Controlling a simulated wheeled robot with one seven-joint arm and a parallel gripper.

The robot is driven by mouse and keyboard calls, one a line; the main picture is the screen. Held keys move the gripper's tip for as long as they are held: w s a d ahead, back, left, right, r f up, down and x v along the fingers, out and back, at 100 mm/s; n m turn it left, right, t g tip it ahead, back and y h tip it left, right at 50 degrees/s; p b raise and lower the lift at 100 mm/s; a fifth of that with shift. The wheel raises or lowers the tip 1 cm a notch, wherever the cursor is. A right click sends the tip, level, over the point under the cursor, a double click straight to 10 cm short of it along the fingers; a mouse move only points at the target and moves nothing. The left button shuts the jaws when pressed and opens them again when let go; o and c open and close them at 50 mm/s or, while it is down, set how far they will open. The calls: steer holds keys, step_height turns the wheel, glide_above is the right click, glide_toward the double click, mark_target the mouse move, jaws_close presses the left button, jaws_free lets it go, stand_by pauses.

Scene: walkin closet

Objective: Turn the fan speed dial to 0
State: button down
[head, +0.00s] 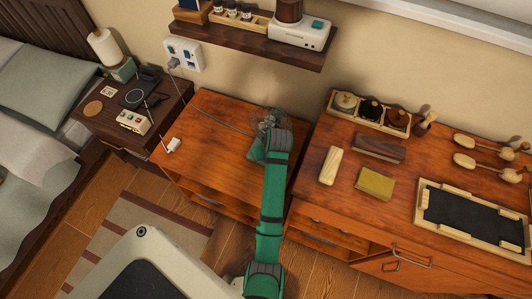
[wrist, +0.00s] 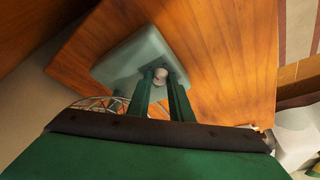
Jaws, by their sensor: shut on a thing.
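The small round whitish speed dial (wrist: 160,74) is on the base. My gripper (wrist: 161,84) has its two green fingers on either side of the dial, shut on it. The dial's marking and setting cannot be read.
The cabinet top (head: 215,125) left of the fan is mostly clear, with a cord crossing it and a small white device (head: 173,145). A shelf (head: 250,36) hangs above. A higher cabinet on the right holds a dark tray (head: 475,218) and blocks.

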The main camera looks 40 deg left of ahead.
steer(key=shift+s+a, duration=0.1)
steer(key=c, duration=1.6)
jaws_free()
steer(key=shift+s+a, duration=0.1)
steer(key=shift+a, duration=0.05)
steer(key=v, duration=1.1)
